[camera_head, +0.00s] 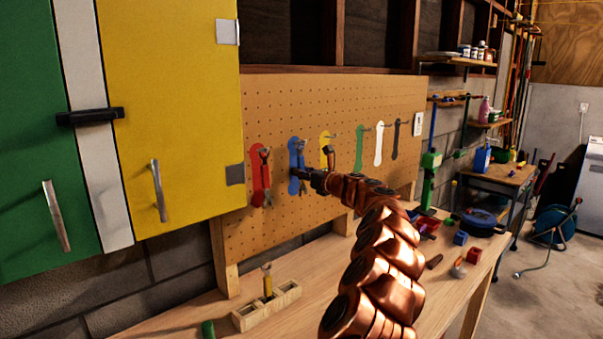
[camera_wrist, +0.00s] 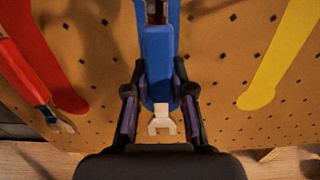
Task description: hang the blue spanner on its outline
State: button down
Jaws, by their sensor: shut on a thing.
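The blue spanner (camera_wrist: 158,60) is upright between my fingers in the wrist view, in front of the pegboard. Its silver open jaw (camera_wrist: 162,121) points down, below the fingertips. My gripper (camera_wrist: 160,98) is shut on its blue handle; in the head view my gripper (camera_head: 304,174) is at the board. The blue outline (camera_head: 293,148) is on the pegboard between the red and yellow outlines. The spanner lies over it and hides much of it. I cannot tell whether the spanner's upper end sits on the peg.
The red outline (camera_head: 256,170) bears a red-handled tool, close on the left. The yellow outline (camera_wrist: 285,60) is on the right. On the bench, a wooden block (camera_head: 280,304) holds an upright tool. Yellow and green cabinet doors (camera_head: 170,110) stand left of the pegboard (camera_head: 290,215).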

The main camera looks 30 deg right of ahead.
dwell(0.3)
jog(key=c, duration=0.9)
grip_release()
jog(key=shift+s, duration=0.1)
jog(key=shift+s+d, duration=0.3)
jog(key=shift+s, duration=1.65)
jog(key=shift+s+d, duration=0.25)
jog(key=shift+s, duration=1.7)
jog(key=shift+s+d, duration=0.3)
jog(key=shift+s, duration=1.65)
jog(key=shift+s+a, duration=0.1)
